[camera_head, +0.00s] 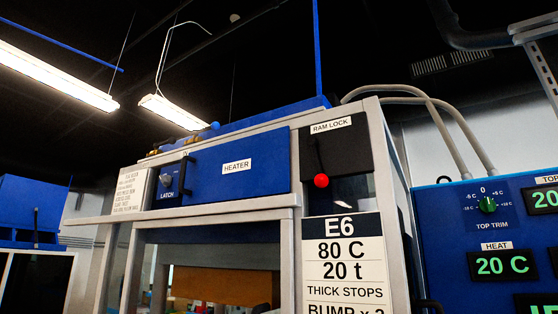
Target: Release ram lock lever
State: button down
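The ram lock lever (321,181) has a red ball knob at its lower end and a thin dark stem rising from it. It hangs down from a black panel (349,152) with a white "RAM LOCK" label (331,126), at the upper right of the press. The stem is hard to make out against the dark panel. My gripper is not in view.
The press frame (378,170) holds a blue HEATER panel (214,172), a LATCH knob (167,180) and an E6 sign (345,270). A blue control cabinet (450,225) with displays stands close on the right. Pipes (450,125) run behind.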

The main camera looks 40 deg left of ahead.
aim_at(321, 180)
jog(key=u, duration=1.6)
